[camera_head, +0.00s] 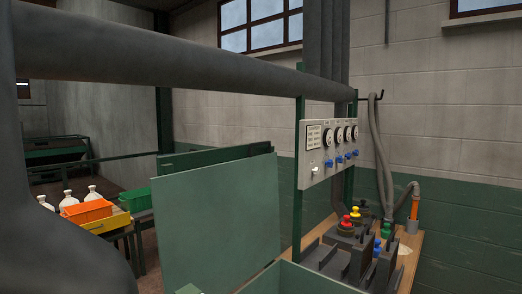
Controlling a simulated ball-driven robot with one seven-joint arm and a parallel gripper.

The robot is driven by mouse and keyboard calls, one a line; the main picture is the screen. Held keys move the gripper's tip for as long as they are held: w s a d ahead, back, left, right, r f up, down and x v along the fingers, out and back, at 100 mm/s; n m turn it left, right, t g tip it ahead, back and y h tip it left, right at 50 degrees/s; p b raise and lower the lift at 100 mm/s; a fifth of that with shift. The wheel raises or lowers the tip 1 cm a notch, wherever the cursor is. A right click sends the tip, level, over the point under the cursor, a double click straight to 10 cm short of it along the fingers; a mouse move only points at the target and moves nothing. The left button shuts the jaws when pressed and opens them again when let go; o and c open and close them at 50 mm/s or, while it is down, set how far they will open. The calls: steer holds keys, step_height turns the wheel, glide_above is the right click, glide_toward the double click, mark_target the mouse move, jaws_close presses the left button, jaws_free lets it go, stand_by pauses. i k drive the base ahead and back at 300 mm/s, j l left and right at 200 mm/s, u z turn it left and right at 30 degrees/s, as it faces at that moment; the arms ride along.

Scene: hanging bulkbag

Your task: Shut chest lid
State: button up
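The chest (298,281) is a green box at the bottom edge of the picture, and only its upper part shows. A large flat green panel, which looks like its lid (222,222), stands nearly upright at the left of the box, so the chest looks open. The hinge side and the inside of the chest are mostly cut off by the frame. My gripper is not in view.
A wooden bench (405,262) with dark fixtures and coloured knobs stands right of the chest. A white control panel (328,150) with dials hangs above it. An orange crate (87,210) and green crate (137,199) sit at left.

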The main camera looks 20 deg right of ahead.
mark_target(217, 226)
steer(key=i+l+u, duration=0.1)
steer(key=l, duration=0.35)
steer(key=i+l+u, duration=0.1)
steer(key=l, duration=0.4)
steer(key=i+l+u, duration=0.1)
steer(key=l, duration=0.35)
steer(key=i+l+u, duration=0.1)
steer(key=l, duration=0.4)
steer(key=i, duration=0.05)
